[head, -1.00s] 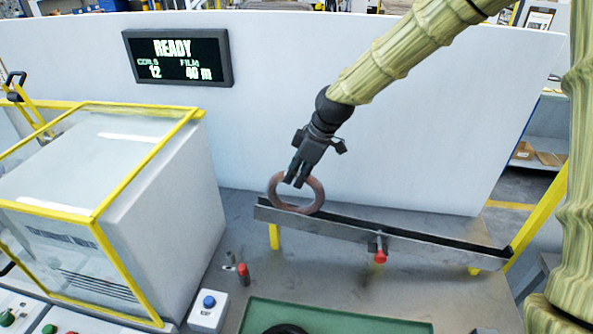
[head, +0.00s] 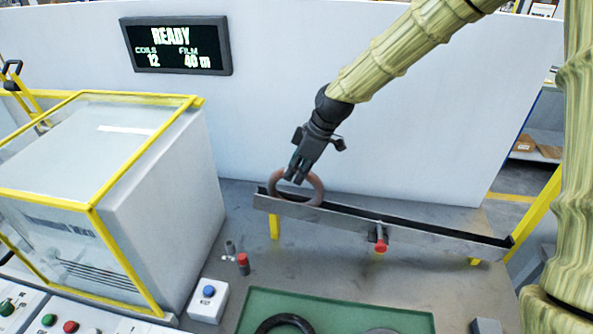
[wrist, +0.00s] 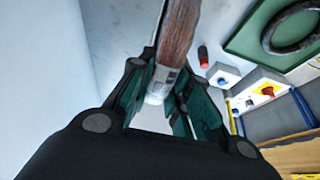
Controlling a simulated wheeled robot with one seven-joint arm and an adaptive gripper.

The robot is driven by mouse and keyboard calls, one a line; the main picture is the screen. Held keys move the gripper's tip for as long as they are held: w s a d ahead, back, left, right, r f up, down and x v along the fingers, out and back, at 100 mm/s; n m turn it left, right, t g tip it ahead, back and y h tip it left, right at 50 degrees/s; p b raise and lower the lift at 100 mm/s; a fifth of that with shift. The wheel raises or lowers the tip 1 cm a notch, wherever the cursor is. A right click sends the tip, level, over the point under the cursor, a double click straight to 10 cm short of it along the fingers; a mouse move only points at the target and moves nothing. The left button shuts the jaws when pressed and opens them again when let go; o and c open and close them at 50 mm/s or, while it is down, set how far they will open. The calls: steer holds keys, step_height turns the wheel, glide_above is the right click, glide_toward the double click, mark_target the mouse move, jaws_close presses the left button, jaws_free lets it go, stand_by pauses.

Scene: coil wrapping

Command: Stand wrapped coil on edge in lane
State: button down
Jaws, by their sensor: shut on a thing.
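A reddish-brown wrapped coil (head: 320,188) stands upright on edge at the left end of the lane (head: 350,222), a long grey trough with a dark inside. Its lower edge sits behind the lane's front wall, so I cannot see whether it touches the bottom. My gripper (head: 293,177) is shut on the coil's upper left part. In the wrist view the coil (wrist: 178,38) runs between my fingers (wrist: 165,95), with a pale patch on it near the fingertips.
A red-knobbed pin (head: 381,246) sits at the lane's front middle. A green mat (head: 250,312) with a dark ring (head: 283,323) lies in front. A yellow-framed clear-covered machine (head: 150,190) stands left. A display (head: 176,45) reads READY, coils 12, film 40 m. The lane right of the coil is clear.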

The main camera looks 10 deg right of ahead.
steer(key=shift+f, duration=0.45)
stand_by(0.5)
steer(key=c, duration=1.3)
jaws_free()
steer(key=shift+o, duration=0.2)
steer(key=v, duration=1.2)
steer(key=shift+s, duration=0.1)
